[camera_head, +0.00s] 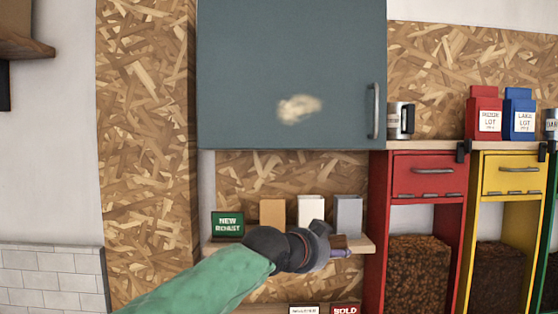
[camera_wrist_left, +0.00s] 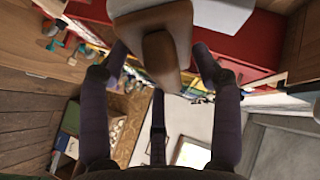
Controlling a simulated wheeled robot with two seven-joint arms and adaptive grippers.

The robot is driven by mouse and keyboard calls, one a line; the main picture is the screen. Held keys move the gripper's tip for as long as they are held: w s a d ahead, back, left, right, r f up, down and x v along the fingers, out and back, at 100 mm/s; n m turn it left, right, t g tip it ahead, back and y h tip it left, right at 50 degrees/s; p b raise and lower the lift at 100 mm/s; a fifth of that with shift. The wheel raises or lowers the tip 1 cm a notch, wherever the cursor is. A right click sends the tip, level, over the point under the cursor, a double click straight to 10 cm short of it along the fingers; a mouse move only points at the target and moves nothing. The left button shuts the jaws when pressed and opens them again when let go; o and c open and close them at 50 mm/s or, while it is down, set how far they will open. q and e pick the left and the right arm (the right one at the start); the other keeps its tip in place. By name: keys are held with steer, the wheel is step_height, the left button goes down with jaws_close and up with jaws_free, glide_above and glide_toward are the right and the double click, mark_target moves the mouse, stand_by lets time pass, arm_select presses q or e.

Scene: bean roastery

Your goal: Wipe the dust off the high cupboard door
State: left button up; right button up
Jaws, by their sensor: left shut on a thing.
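The high cupboard door (camera_head: 260,55) is blue-grey, looks closed, and has a vertical handle (camera_head: 376,110) at its lower right. A pale, cream dust patch (camera_head: 299,108) lies on its lower middle. My left gripper (camera_head: 342,248) comes in from the lower left, below the door and apart from it, in front of the small shelf. It is shut on a brown tool (camera_head: 339,241), mostly hidden in the head view. In the left wrist view the brown tool (camera_wrist_left: 165,30) sits between the purple fingers. My right gripper is not in view.
A small shelf (camera_head: 225,248) under the cupboard holds a green sign (camera_head: 228,224) and several boxes. On the right stand a red bin unit (camera_head: 422,172) and a yellow one (camera_head: 510,175), with a mug (camera_head: 400,119) and bags above. The space before the door is clear.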

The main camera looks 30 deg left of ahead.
arm_select(q)
steer(key=s+a+r+m+t+p, duration=0.1)
steer(key=s+a+r+t+p, duration=0.15)
steer(key=r, duration=0.75)
steer(key=s+a+r+t+y+p, duration=0.15)
steer(key=s+r, duration=0.25)
steer(key=r, duration=0.6)
steer(key=s+a+r+m+t+p, duration=0.1)
steer(key=s+a+r+p, duration=0.25)
steer(key=r, duration=0.65)
steer(key=shift+w+a+p, duration=0.3)
steer(key=shift+w+a, duration=0.05)
steer(key=shift+w, duration=0.45)
steer(key=shift+w+a+p, duration=0.25)
steer(key=shift+w+a, duration=0.1)
steer(key=shift+w, duration=0.4)
steer(key=shift+w+a+p, duration=0.3)
steer(key=shift+w+a, duration=0.05)
steer(key=shift+w, duration=0.45)
steer(key=shift+w+a+p, duration=0.3)
steer(key=shift+w+a, duration=0.2)
steer(key=shift+w, duration=0.3)
